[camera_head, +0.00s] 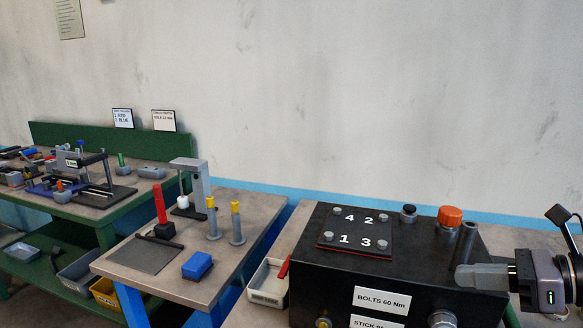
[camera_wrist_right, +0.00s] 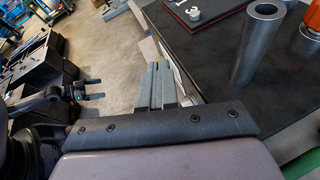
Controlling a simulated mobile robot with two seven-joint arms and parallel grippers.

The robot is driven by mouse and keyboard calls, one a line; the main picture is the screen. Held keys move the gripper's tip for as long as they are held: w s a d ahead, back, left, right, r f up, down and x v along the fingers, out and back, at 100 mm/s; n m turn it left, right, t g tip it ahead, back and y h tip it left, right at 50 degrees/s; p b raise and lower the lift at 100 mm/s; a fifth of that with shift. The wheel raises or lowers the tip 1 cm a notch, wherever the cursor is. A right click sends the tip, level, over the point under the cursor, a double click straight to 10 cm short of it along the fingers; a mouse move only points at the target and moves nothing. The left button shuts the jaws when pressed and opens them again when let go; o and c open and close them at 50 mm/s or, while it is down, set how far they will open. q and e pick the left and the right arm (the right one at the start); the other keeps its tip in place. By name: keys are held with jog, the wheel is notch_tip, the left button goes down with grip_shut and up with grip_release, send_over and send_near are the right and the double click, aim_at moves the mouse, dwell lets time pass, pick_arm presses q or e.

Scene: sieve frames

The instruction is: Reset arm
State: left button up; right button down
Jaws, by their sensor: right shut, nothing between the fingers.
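My right gripper (camera_head: 464,278) comes in from the right edge in the head view. Its grey fingers are together, with nothing between them, and point left at the right end of the black box (camera_head: 335,277). In the wrist view the shut fingers (camera_wrist_right: 160,82) lie beside the box's edge. A grey metal tube (camera_head: 467,240) stands on the box close behind the fingers; it also shows in the wrist view (camera_wrist_right: 256,45), apart from them. My left gripper is not seen in the head view.
The box top carries a numbered bolt plate (camera_head: 357,248), a black knob (camera_head: 408,213) and an orange cap (camera_head: 450,216). A white tray (camera_head: 267,291) sits left of the box. A blue-framed table (camera_head: 226,259) with tools and a green bench (camera_head: 100,207) stand further left. A wall closes the back.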

jog(key=s+a+f+m+t+h, duration=0.1)
jog(key=s+f+m+t+h, duration=0.15)
jog(key=f+m, duration=0.75)
jog(key=s+a+f+m+t+h, duration=0.25)
jog(key=f+m, duration=0.35)
jog(key=m, duration=0.7)
jog(key=s+f+m+t+h, duration=0.25)
jog(key=f+m, duration=0.45)
jog(key=m, duration=0.5)
jog(key=s+a+f+m+g+h, duration=0.2)
jog(key=s+a+f+m+g, duration=0.2)
jog(key=s+f+m, duration=0.4)
notch_tip(320, 180, down, 4)
jog(key=shift+s+r+m+g, duration=0.3)
jog(key=shift+s+g, duration=0.15)
jog(key=shift+s, duration=0.6)
